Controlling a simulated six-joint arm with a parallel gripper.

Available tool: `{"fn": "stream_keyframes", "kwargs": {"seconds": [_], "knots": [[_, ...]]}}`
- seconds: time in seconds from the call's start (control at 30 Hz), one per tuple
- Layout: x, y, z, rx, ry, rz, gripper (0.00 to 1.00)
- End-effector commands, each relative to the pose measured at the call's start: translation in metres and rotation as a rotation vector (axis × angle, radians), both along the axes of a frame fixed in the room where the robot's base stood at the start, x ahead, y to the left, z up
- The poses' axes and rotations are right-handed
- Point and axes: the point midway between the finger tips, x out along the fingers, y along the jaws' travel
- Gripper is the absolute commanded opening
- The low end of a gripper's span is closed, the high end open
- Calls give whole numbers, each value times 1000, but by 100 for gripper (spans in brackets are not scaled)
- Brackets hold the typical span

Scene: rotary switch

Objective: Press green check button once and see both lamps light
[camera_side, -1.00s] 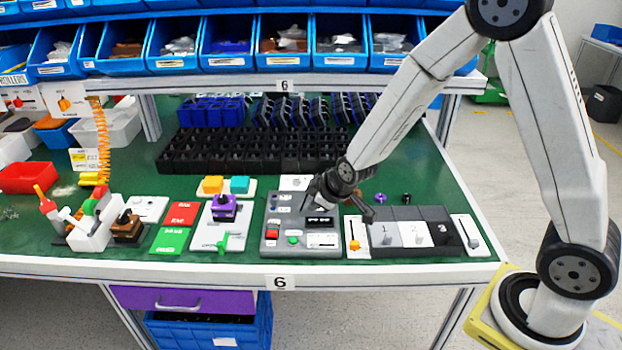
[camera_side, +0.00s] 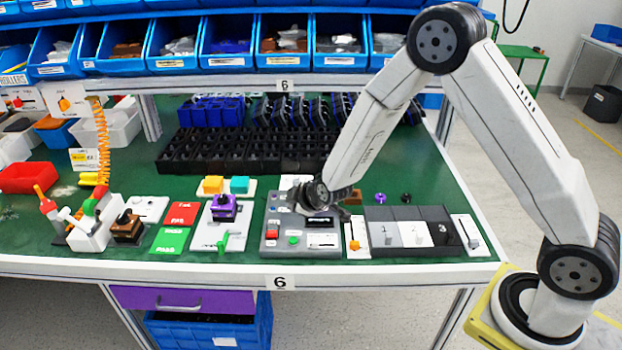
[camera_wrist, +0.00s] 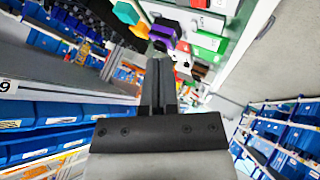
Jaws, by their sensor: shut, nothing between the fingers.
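The green button (camera_side: 293,240) sits on the front part of a grey control box (camera_side: 268,250) in the side view, beside a red switch (camera_side: 272,233). Lamps cannot be made out as lit on the box; its upper part is partly hidden by my wrist. My gripper (camera_wrist: 158,65) is shut and empty in the wrist view, its fingers together. In the side view my wrist hangs over the back of the grey box, behind and above the green button, and the fingertips are hard to make out. The green button is not clearly seen in the wrist view.
Left of the box stands a white plate with a purple block (camera_side: 224,207) and a green handle. Right of it are an orange slider plate (camera_side: 356,236) and numbered tiles (camera_side: 414,233). Black racks (camera_side: 250,150) stand behind.

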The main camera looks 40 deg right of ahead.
Motion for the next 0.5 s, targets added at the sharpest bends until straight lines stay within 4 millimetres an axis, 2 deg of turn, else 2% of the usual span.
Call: {"fn": "stream_keyframes", "kwargs": {"seconds": [0.27, 0.5], "knots": [[0, 0, -8, 0, 3, 0, 0], [-1, 0, -28, 0, 4, -1, 0]]}}
